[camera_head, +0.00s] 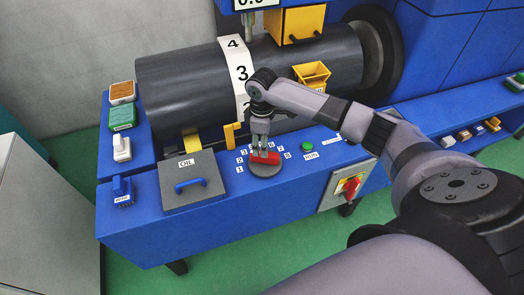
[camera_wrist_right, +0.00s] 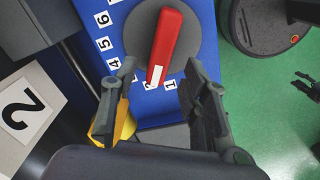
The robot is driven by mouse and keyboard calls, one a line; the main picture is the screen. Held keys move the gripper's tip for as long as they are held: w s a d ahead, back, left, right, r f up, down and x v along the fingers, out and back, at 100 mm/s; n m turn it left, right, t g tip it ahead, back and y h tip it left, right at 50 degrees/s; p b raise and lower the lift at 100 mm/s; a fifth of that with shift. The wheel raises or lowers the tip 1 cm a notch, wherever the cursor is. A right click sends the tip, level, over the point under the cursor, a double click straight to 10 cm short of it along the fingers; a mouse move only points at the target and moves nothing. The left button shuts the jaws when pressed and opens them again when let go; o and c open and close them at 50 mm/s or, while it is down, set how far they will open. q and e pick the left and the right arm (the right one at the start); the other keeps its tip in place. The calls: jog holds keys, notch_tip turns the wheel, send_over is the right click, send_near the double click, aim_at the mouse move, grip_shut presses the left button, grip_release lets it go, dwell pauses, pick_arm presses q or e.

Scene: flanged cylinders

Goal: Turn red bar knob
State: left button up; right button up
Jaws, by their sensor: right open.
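The red bar knob (camera_head: 266,158) sits on a round grey disc (camera_head: 265,170) on the blue console top, with number labels around it. In the right wrist view the red bar (camera_wrist_right: 166,42) runs slightly slanted, and its white-marked end points near the labels 2 and 1. My right gripper (camera_head: 262,146) is over the knob, pointing down. In the right wrist view its fingers (camera_wrist_right: 157,76) are apart, with the bar's marked end between their tips; contact cannot be told. Dark finger-like parts at that view's right edge may be my left gripper (camera_wrist_right: 304,82).
An OIL box lid (camera_head: 192,180) with a blue handle lies left of the knob. A green button (camera_head: 307,146) is to its right, and a red-handled switch (camera_head: 349,188) is on the front. The large dark cylinder (camera_head: 185,88) is behind, with a small yellow bracket (camera_head: 231,135) nearby.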

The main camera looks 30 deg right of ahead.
notch_tip(320, 180, up, 7)
jog(key=shift+f, duration=0.2)
jog(key=shift+f, duration=0.1)
dwell(0.4)
